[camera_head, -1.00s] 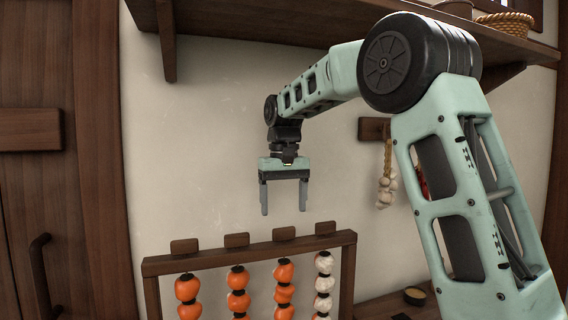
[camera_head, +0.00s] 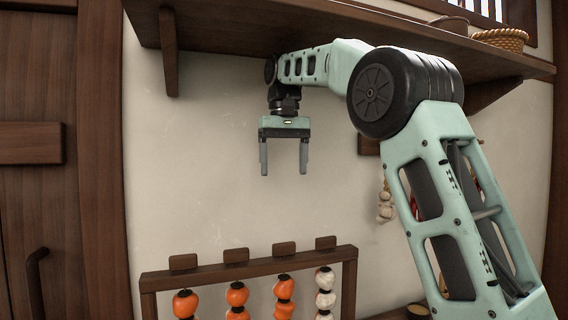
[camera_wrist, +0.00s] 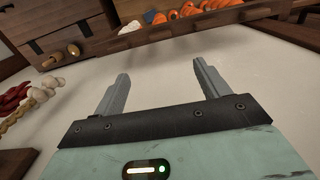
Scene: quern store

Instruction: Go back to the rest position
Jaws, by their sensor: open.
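My gripper (camera_head: 284,168) hangs fingers down in front of the pale wall, below the upper shelf and above the wooden rack. Its two fingers are apart with nothing between them. In the wrist view my gripper (camera_wrist: 160,85) also shows open and empty. The rack (camera_head: 250,268) holds several hanging strings of orange and white pieces, cut off by the lower edge of the head view.
A garlic string (camera_head: 386,203) hangs behind my arm, partly hidden. A wooden door (camera_head: 35,200) is at the left.

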